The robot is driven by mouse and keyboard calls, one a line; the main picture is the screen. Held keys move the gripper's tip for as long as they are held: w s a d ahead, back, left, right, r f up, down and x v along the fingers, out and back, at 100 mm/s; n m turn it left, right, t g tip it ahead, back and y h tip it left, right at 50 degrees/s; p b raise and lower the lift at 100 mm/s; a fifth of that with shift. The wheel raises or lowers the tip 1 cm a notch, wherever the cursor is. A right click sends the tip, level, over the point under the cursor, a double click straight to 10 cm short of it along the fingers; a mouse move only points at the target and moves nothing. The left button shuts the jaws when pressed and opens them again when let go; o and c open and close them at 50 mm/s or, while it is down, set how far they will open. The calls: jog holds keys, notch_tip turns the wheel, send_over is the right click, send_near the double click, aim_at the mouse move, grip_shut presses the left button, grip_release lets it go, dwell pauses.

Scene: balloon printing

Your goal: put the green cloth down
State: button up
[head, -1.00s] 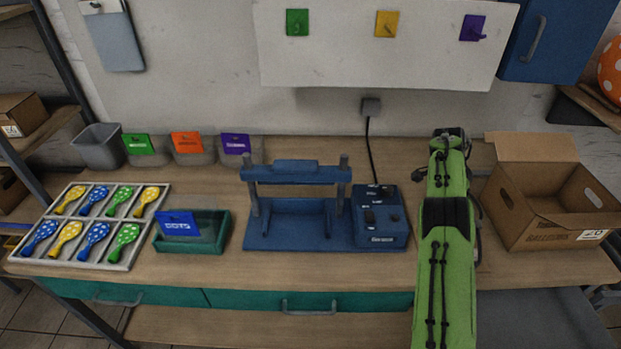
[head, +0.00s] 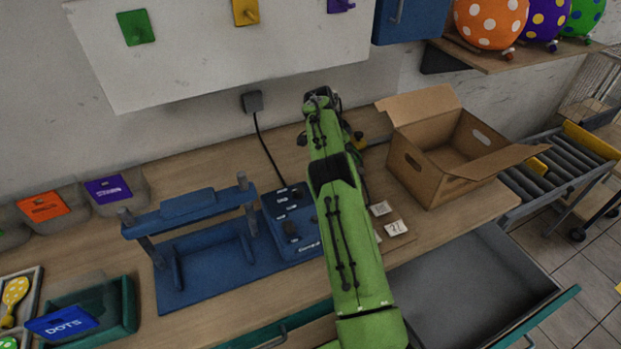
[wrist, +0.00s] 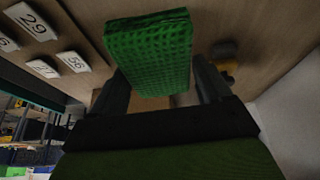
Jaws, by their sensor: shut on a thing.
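The green cloth (wrist: 150,45) is a folded, waffle-textured block. It sits between the two dark fingers of my gripper (wrist: 160,85) in the wrist view, and the gripper is shut on it. The cloth is over the wooden bench top (wrist: 85,35); I cannot tell whether it touches the wood. In the head view my green arm hides the cloth and most of the gripper.
Small numbered cards (head: 395,228) lie on the bench right of my arm. An open cardboard box (head: 440,160) stands further right. A blue press (head: 205,245) with its control box (head: 292,225) is at left. A grey drawer (head: 470,290) is open below the front edge.

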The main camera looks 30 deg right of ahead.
notch_tip(320, 180, down, 9)
jog(key=shift+f+b, duration=0.1)
jog(key=shift+b, duration=0.6)
jog(key=o, duration=1.1)
jog(key=shift+w, duration=0.1)
jog(key=shift+c, duration=0.2)
